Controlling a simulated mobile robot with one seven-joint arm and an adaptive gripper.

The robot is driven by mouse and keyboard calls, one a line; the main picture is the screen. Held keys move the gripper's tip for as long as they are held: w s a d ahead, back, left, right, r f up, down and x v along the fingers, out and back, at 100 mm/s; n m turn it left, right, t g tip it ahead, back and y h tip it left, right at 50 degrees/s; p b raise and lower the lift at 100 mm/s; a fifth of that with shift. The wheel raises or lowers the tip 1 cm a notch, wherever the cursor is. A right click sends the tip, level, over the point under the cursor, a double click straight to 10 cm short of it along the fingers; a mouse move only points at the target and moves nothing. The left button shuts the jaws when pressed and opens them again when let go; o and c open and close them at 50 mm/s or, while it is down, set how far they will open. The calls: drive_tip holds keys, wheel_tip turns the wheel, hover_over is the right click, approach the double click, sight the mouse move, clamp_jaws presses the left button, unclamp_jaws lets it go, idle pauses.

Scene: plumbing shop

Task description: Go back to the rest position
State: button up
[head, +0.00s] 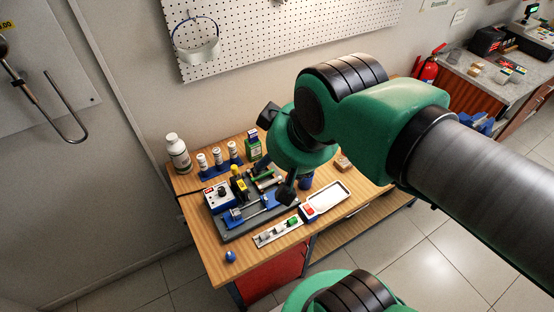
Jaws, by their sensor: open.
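My arm, green with a grey forearm, reaches in from the right over the wooden workbench (207,246). My gripper (287,191) is a dark shape below the green wrist, mostly hidden by it. It hangs above the right side of the grey fixture (240,233) on the bench. It is open, and I see nothing held in it. Whether it touches anything below cannot be told.
A white bottle (178,153), several small white bottles in a blue rack (222,172) and a green container (253,147) stand behind the fixture. A parts strip (275,232), white tray (332,198) and blue ball (230,256) lie near the front. Floor is clear at right.

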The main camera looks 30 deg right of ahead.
drive_tip(key=shift+s+f, duration=0.1)
idle(0.3)
wheel_tip(320, 180, down, 13)
drive_tip(key=b, duration=1.3)
